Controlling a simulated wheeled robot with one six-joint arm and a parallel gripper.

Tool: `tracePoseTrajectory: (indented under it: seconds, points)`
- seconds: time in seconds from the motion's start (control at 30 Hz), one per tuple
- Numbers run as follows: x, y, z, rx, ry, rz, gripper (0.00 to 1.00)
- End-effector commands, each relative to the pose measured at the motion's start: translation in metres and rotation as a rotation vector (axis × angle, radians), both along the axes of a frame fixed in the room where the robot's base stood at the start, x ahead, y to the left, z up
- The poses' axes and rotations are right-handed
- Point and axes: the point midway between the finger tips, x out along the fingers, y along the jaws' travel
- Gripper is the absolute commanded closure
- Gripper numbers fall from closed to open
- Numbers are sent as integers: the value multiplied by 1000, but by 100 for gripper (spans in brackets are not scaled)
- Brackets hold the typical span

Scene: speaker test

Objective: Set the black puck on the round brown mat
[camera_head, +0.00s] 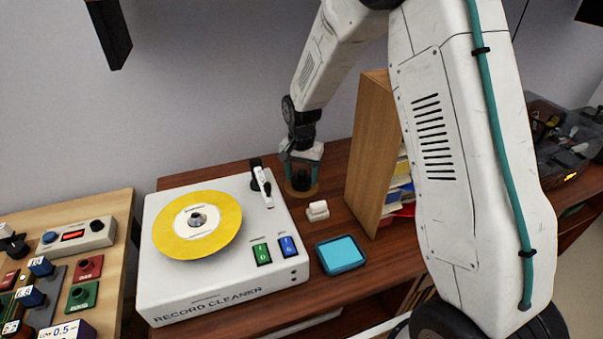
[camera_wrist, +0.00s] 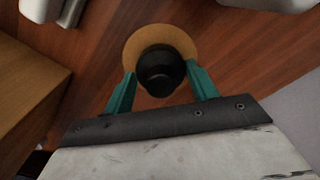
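The black puck (camera_head: 301,180) stands upright within the outline of the round brown mat (camera_head: 313,190) and appears to rest on it. In the wrist view the puck (camera_wrist: 160,72) covers the near-middle part of the mat (camera_wrist: 136,45), whose far rim shows around it. My gripper (camera_head: 301,165) is low over the mat, pointing down. Its two teal fingers (camera_wrist: 160,82) are spread on either side of the puck, with a small gap visible at the left finger. The right finger is very close to the puck; contact there is unclear.
A white record cleaner (camera_head: 215,290) with a yellow record (camera_head: 170,235) and a white arm (camera_head: 264,188) stands left of the mat. A small white block (camera_head: 317,211) and a blue tray (camera_head: 341,255) lie nearer. A wooden divider (camera_head: 370,150) rises close on the right.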

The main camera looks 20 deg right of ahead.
Motion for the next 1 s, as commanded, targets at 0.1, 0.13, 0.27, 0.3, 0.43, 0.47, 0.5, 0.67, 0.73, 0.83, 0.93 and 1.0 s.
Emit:
tracePoseTrajectory:
  seconds: [0.1, 0.13, 0.27, 0.3, 0.43, 0.47, 0.5, 0.67, 0.73, 0.83, 0.93, 1.0]
  points:
    - [0, 0, 0, 0, 0, 0, 21]
    - [0, 0, 0, 0, 0, 0, 21]
    - [0, 0, 0, 0, 0, 0, 21]
    - [0, 0, 0, 0, 0, 0, 21]
    - [0, 0, 6, 0, -1, 0, 21]
    - [1, 0, 9, 0, -3, 0, 21]
    - [1, 0, 14, 0, -3, 0, 21]
    - [1, 0, 46, 0, -5, 0, 21]
    - [1, 0, 62, 0, -5, 0, 21]
    - [0, 0, 83, 0, -4, 0, 21]
    - [1, 0, 101, 0, -4, 0, 21]
    - [0, 0, 110, 0, -3, 0, 21]
